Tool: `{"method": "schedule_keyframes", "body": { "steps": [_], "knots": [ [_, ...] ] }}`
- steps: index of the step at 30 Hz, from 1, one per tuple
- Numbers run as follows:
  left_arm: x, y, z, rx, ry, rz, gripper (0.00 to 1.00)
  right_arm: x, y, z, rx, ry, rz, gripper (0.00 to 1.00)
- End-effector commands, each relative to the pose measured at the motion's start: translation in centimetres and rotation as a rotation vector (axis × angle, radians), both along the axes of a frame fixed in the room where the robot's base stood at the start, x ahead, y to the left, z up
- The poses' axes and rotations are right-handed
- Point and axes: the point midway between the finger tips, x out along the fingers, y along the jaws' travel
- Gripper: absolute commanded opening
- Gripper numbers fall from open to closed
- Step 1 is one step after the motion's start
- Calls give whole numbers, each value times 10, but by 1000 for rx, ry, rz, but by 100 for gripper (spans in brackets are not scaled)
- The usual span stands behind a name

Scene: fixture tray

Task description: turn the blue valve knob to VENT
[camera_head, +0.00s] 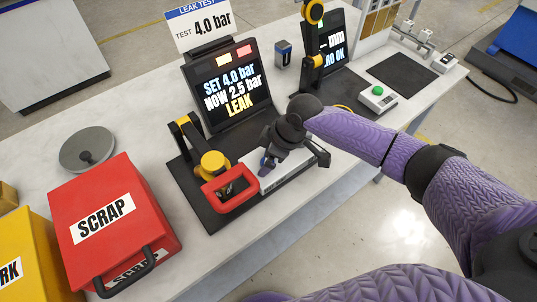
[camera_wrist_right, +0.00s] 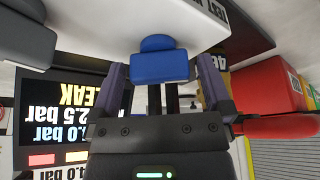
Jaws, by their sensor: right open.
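The blue valve knob (camera_wrist_right: 158,64) shows in the right wrist view on the underside of a white unit as pictured. In the head view the knob is hidden by my wrist and gripper. My right gripper (camera_head: 268,166) is over the white box (camera_head: 298,170) of the test station. In the right wrist view my right gripper (camera_wrist_right: 157,72) is open, with one finger on each side of the knob. I cannot tell whether the fingers touch it. No VENT mark is legible. My left gripper is not in view.
A screen (camera_head: 226,90) reads SET 4.0 bar, NOW 2.5 bar, LEAK. A red SCRAP bin (camera_head: 125,190) is further left. A round grey lid (camera_head: 87,150) lies behind it.

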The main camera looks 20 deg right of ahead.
Motion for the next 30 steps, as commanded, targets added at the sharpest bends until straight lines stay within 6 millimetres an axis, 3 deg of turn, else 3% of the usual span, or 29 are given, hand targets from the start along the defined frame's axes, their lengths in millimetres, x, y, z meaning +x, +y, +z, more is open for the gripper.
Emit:
{"method": "schedule_keyframes", "body": {
  "steps": [4, 16, 30],
  "knots": [
    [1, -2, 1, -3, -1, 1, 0, 0, 0, 1, 0, 0, 0, 100],
    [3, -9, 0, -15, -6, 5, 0, 0, 0, 1, 0, 0, -1, 18],
    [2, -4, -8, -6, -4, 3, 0, 1, -1, -1, 1, 2, 154, 18]
  ]
}}
